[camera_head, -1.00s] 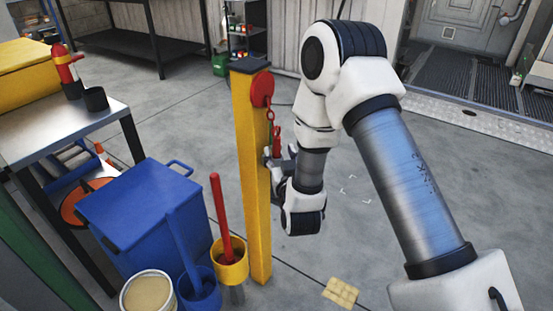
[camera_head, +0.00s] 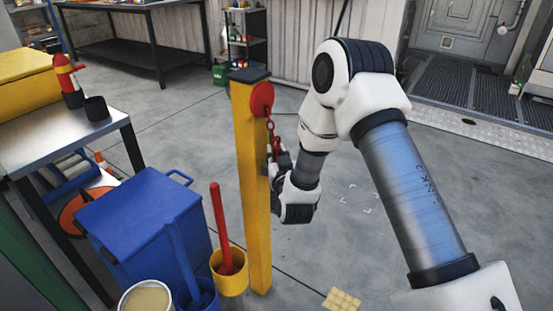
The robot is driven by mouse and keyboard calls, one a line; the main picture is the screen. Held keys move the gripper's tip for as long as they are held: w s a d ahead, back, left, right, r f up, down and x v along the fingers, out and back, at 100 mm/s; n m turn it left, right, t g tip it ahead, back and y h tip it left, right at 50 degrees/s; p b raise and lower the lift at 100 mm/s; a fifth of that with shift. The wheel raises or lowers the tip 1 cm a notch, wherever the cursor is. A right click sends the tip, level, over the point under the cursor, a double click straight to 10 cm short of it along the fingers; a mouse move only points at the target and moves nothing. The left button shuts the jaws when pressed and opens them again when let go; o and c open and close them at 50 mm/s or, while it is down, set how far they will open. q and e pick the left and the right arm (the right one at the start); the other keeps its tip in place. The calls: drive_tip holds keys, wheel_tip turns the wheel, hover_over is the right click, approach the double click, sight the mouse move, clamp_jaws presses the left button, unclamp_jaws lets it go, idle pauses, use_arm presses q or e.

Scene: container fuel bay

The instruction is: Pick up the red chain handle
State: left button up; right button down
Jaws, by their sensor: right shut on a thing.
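The red chain handle (camera_head: 276,146) hangs by a short red chain from a round red disc (camera_head: 262,99) near the top of the yellow post (camera_head: 252,190). My right gripper (camera_head: 277,160) is at the right side of the post, shut on the handle. The gripper's fingers are small in the view and hide the lower part of the handle. My left gripper is not in view.
A blue lidded bin (camera_head: 145,225), a yellow bucket (camera_head: 230,280) with a red handle in it, and a pale-topped tub (camera_head: 147,298) stand left of the post. A metal table (camera_head: 60,125) is at the left. The floor right of my right arm is clear.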

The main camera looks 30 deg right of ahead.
drive_tip(key=shift+r, duration=0.1)
wheel_tip(320, 180, up, 28)
drive_tip(key=p, duration=0.5)
